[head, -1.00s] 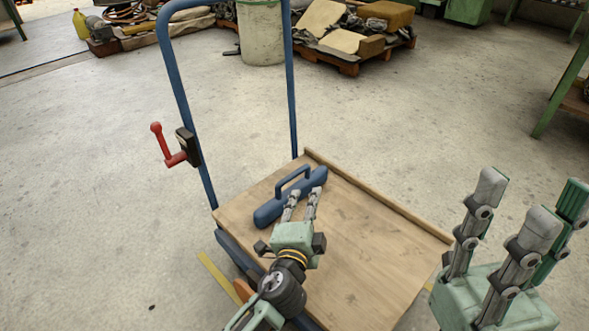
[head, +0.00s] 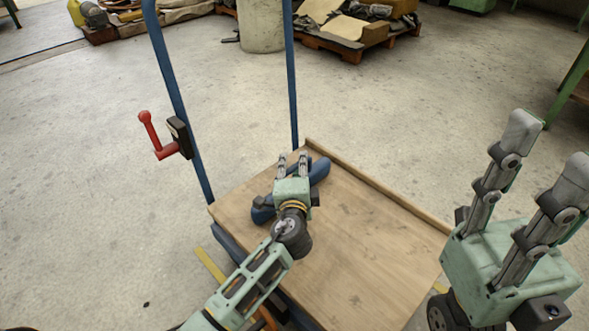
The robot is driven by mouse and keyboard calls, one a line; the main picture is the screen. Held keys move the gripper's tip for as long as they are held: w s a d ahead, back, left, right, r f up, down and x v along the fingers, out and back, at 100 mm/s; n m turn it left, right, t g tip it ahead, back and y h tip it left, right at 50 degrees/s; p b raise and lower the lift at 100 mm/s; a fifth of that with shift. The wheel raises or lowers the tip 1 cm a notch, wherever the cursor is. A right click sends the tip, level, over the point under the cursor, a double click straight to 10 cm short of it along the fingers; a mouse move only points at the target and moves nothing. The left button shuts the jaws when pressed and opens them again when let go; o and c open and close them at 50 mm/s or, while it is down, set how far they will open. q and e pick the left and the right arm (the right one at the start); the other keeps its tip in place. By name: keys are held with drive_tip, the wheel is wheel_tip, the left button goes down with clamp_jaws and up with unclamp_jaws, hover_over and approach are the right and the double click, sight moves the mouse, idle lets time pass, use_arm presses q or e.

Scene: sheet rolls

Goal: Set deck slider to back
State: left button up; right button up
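The deck slider is a blue bar (head: 319,171) lying diagonally on the wooden deck (head: 361,239) of a cart, near the deck's far left part. Its raised handle is hidden by my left gripper. My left gripper (head: 292,161) is over the middle of the bar, its two fingers apart and pointing towards the back. I cannot see whether the fingers touch the handle. My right gripper (head: 543,175) is at the right, away from the deck, with its fingers spread and empty.
A blue tube frame (head: 294,88) rises from the cart's far left side. A red crank lever (head: 152,135) on a black box sticks out from its left post. A raised wooden lip (head: 378,187) runs along the deck's far right edge. The deck's right half is clear.

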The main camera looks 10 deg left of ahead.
use_arm(q)
clamp_jaws()
drive_tip(key=shift+a, duration=0.1)
idle(0.5)
